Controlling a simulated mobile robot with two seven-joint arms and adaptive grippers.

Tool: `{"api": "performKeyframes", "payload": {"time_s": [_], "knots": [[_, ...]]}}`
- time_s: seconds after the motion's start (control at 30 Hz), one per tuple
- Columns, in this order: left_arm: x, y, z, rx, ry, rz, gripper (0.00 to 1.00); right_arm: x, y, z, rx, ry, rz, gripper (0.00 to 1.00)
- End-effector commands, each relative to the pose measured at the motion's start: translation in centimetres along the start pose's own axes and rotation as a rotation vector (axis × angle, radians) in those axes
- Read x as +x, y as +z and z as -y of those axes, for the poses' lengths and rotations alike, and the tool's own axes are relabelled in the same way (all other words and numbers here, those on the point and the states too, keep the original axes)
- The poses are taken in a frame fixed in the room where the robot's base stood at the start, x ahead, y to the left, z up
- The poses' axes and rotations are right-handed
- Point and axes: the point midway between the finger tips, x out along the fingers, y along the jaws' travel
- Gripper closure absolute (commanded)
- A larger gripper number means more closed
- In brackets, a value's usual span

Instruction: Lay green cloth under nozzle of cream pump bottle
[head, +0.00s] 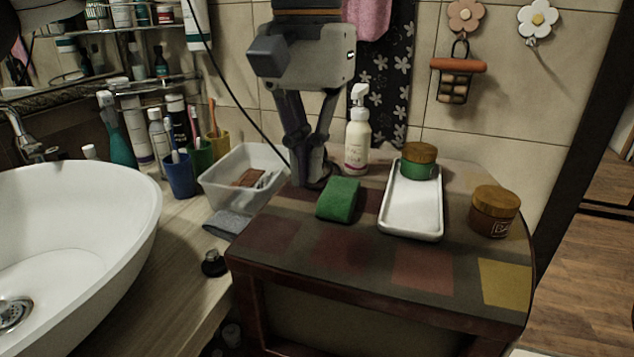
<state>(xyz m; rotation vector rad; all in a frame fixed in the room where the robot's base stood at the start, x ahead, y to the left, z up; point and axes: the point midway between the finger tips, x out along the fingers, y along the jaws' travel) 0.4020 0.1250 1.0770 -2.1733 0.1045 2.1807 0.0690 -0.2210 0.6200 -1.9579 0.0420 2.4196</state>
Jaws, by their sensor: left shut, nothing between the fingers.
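The cream pump bottle (357,146) stands upright at the back of the small table, its white pump head on top. The green cloth (338,201) shows as a thick, folded, sponge-like block. It lies on the table in front of the bottle and slightly to its left, apart from the bottle's base. My left gripper (313,181) points down, shut and empty, just left of the bottle and behind the cloth's left edge. Whether its fingertips touch the tabletop is hard to tell. My right gripper is out of view.
A white tray (411,234) with a green wooden-lidded jar (419,162) lies right of the cloth; a brown jar (493,211) stands farther right. A white bin (217,194) is left of my gripper. The table's front is clear.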

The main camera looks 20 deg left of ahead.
Motion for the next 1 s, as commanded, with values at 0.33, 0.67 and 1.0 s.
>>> {"api": "performKeyframes", "payload": {"time_s": [0.33,0.67,1.0], "knots": [[6.8,0.0,0.1,0.0,-0.003,0.006,1.0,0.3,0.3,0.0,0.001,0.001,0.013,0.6],[10.2,-2.8,0.0,-0.004,-0.002,0.003,1.0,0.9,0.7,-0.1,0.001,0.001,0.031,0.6],[9.9,-4.0,0.1,-0.001,-0.003,0.001,1.0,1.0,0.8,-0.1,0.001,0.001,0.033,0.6]]}}
